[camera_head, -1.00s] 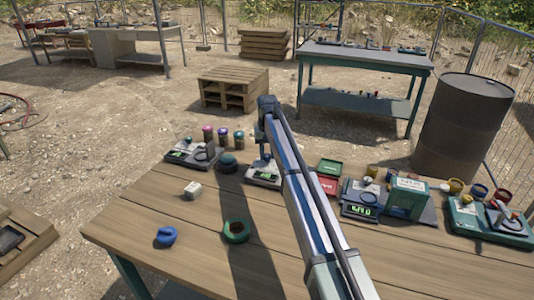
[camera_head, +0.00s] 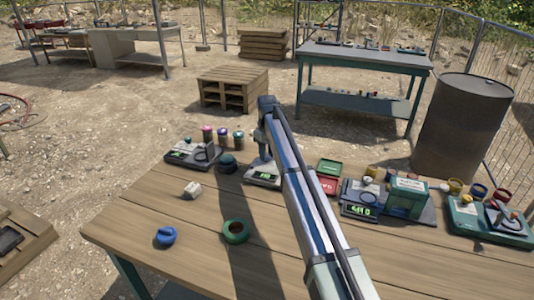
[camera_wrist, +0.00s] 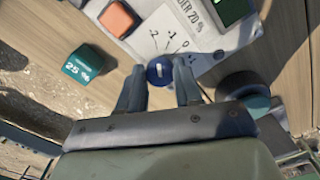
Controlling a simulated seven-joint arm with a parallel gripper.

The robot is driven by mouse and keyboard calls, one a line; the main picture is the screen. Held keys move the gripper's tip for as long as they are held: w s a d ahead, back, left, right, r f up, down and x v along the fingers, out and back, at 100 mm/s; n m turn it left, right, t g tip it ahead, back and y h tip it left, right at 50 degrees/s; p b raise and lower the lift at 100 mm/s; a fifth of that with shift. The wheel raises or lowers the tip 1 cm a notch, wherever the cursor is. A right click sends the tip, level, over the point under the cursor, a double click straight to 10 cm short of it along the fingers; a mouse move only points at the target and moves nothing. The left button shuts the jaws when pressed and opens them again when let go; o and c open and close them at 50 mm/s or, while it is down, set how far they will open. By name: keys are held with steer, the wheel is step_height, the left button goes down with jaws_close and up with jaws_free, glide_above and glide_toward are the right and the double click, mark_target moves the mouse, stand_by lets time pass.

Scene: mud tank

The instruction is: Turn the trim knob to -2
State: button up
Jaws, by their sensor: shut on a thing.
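The trim knob (camera_wrist: 160,72) is a small blue round knob on a pale panel (camera_wrist: 205,60) marked -2, -1 and 0. A small light mark shows on the knob, but I cannot tell which number it points to. My gripper (camera_wrist: 159,82) is shut on the knob, with one dark finger on each side of it. My arm covers part of this device and the knob there.
A dark teal round thing (camera_wrist: 244,95) stands close on the right. On the wooden table are a green ring (camera_head: 236,231), a blue piece (camera_head: 166,236) and a white block (camera_head: 192,189).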

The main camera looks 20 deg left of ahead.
stand_by(0.3)
steer(key=o, duration=1)
steer(key=shift+o, duration=0.2)
steer(key=shift+r, duration=0.1)
step_height(320, 180, up, 14)
steer(key=shift+f, duration=0.2)
